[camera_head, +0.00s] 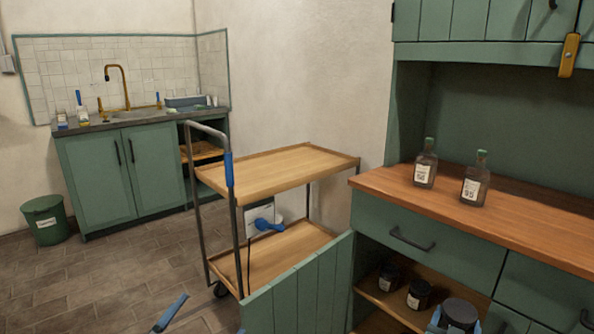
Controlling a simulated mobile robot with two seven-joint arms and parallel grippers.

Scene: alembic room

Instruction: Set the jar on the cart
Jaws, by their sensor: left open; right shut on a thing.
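The dark jar (460,311) with a black lid is at the bottom right, in front of the open lower cupboard. My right gripper (458,324) is shut around it, with a blue-grey finger visible on its left side. Its lower part is cut off by the frame, so I cannot tell whether it touches the shelf. The cart (270,172) stands left of the counter, with a bare wooden top shelf, a lower shelf and a blue-gripped handle. My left gripper (205,322) is open and empty at the bottom edge, low in front of the cart.
Two more dark jars (389,277) (418,294) stand on the cupboard shelf. The open green door (304,290) juts out between cupboard and cart. Two labelled bottles (426,164) (475,180) stand on the counter (500,218). A blue item (268,225) shows between the cart's shelves.

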